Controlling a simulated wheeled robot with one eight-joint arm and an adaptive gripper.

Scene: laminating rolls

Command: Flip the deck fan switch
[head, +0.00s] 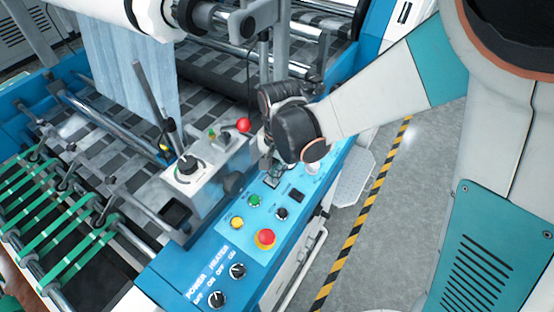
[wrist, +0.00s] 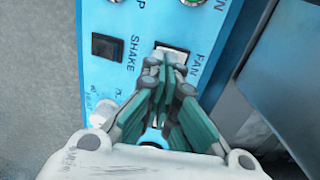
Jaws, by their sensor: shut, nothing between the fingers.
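The deck fan switch (wrist: 172,49) is a pale rocker beside the label FAN on the blue control panel, seen in the wrist view. My gripper (wrist: 166,70) is shut and empty, its green-padded fingers pointing at the switch. The fingertips overlap the near edge of the switch; I cannot tell if they touch it. In the head view, my gripper (head: 271,160) is over the far part of the panel (head: 222,238), and the switch there is too small to read clearly.
A black SHAKE switch (wrist: 106,46) sits left of the fan switch. The panel also has a green button (head: 254,201), a yellow button (head: 237,222) and a red emergency stop (head: 265,237). A grey control box (head: 205,170) stands left of my gripper. The right floor is open.

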